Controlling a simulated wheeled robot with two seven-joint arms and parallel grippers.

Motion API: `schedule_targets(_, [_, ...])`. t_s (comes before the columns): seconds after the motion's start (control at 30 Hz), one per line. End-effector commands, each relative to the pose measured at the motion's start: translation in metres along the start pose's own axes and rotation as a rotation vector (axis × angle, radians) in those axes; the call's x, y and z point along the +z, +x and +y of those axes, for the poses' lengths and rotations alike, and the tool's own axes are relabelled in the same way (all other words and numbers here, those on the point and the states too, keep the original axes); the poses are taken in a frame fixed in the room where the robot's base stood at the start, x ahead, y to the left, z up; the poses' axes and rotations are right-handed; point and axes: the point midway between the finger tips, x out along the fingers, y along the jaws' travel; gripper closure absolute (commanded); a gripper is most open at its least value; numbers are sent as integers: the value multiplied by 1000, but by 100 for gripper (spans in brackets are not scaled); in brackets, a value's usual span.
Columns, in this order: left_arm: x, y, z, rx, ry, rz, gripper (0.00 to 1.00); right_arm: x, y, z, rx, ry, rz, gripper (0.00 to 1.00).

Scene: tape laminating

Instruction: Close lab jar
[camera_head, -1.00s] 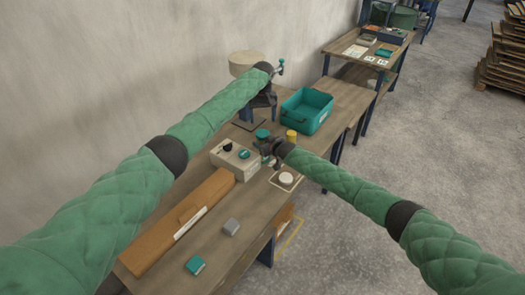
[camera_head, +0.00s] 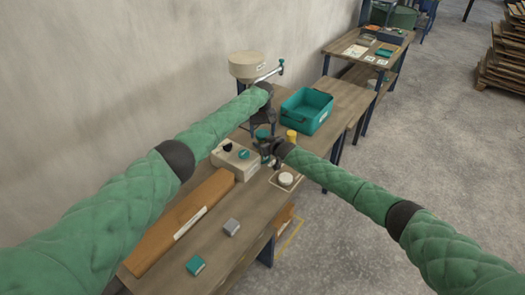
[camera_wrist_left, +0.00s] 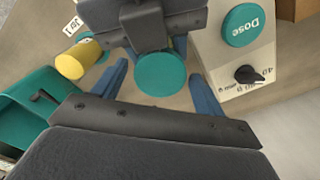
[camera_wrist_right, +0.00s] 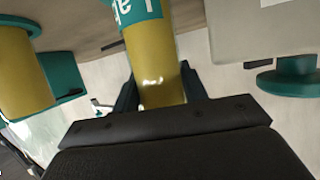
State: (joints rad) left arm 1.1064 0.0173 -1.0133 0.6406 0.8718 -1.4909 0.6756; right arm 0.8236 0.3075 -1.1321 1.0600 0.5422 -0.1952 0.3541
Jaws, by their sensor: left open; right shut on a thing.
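The jar has a yellow body (camera_wrist_right: 157,65) with a teal, lettered band, seen in the right wrist view. My right gripper (camera_wrist_right: 160,88) is shut on this body; its fingers flank it. A round teal top (camera_wrist_left: 160,73) shows from above in the left wrist view, beside my right gripper. My left gripper (camera_wrist_left: 158,80) is open, pointing down, with one blue finger on each side of the teal top. In the head view my left gripper (camera_head: 265,116) is just above my right gripper (camera_head: 267,147). Whether the left fingers touch the top, I cannot tell.
A beige box (camera_head: 235,158) with a teal Dose button (camera_wrist_left: 243,25) stands close by. Another yellow container (camera_head: 291,136) and a teal bin (camera_head: 306,110) are on the far side. A white round piece (camera_head: 286,179) sits on a small tray. A long brown box (camera_head: 180,222) lies nearer.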

Motion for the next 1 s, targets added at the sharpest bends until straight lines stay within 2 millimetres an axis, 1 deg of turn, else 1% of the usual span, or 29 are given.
schedule_targets(0.27, [0, 1, 0, 0, 0, 0, 28, 0, 0, 0, 0, 0, 0, 100])
schedule_targets(0.37, [0, 1, 0, 0, 0, 0, 46, 0, 0, 0, 0, 0, 0, 100])
schedule_targets(0.4, [0, 1, 0, 0, 0, 0, 54, 0, 0, 0, 0, 0, 0, 100])
schedule_targets(0.47, [0, 1, 0, 0, 0, 0, 66, 0, 0, 0, 0, 0, 0, 100])
schedule_targets(0.5, [0, 1, 0, 0, 0, 0, 73, 0, 0, 0, 0, 0, 0, 100])
schedule_targets(0.7, [0, 1, 0, 0, 20, 0, 73, 0, 0, 0, 0, 0, 0, 100])
schedule_targets(1.0, [0, 2, -1, 0, 262, -1, 73, 0, 0, 0, 0, 0, 0, 100])
